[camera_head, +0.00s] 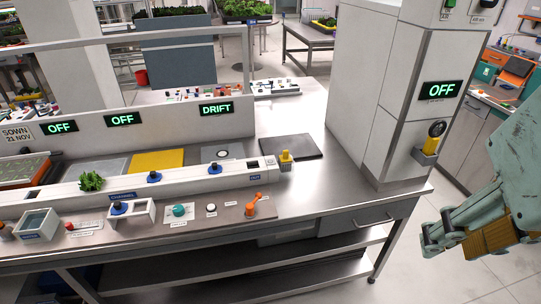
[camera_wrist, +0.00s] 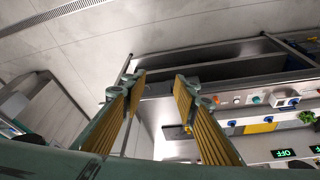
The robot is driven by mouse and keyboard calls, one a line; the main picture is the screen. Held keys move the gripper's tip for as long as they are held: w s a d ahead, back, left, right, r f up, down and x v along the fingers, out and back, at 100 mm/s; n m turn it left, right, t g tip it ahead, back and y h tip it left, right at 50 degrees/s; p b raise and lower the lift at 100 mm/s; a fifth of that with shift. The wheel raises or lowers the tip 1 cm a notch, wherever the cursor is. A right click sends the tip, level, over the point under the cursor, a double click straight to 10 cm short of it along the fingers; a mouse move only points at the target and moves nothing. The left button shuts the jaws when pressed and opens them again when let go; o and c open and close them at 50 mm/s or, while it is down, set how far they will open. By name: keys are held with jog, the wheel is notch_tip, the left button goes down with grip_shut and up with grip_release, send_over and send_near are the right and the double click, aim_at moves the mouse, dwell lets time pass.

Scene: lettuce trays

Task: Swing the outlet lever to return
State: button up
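An orange lever (camera_head: 252,204) stands on the grey control strip at the front of the steel bench, in the head view. Its handle leans up and to the right, and small labels lie on both sides of its base. Their wording is too small to read. My gripper (camera_head: 462,238) is at the right of the head view, beyond the bench's right end and well apart from the lever. The wrist view shows its two yellow-padded fingers (camera_wrist: 160,88) spread wide with nothing between them.
A teal knob (camera_head: 180,211), a white button (camera_head: 211,208) and a blue-based knob (camera_head: 120,208) share the strip. A yellow-handled part (camera_head: 285,157) stands behind the lever. A tall white cabinet (camera_head: 365,90) rises at the bench's right. Displays read OFF, OFF, DRIFT and OFF.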

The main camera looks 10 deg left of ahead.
jog(key=w, duration=0.1)
jog(key=m+g+y+p, duration=0.2)
jog(key=m+g+p, duration=0.1)
jog(key=m+p, duration=0.35)
send_over(259, 194)
jog(key=s+d, duration=0.1)
jog(key=d, duration=0.1)
notch_tip(259, 194, down, 25)
jog(key=shift+s+d+r, duration=0.1)
jog(key=shift+d+r, duration=0.1)
jog(key=shift+r, duration=0.05)
jog(key=shift+f, duration=0.15)
jog(key=shift+w+a+f+b, duration=0.2)
jog(key=shift+a+f, duration=0.15)
jog(key=shift+f, duration=1.85)
jog(key=shift+w+a+f+b, duration=0.1)
jog(key=shift+w+a+f, duration=0.25)
jog(key=shift+f, duration=1.9)
jog(key=shift+w+a+f+b, duration=0.15)
jog(key=shift+a+f, duration=0.25)
jog(key=shift+f, duration=1.8)
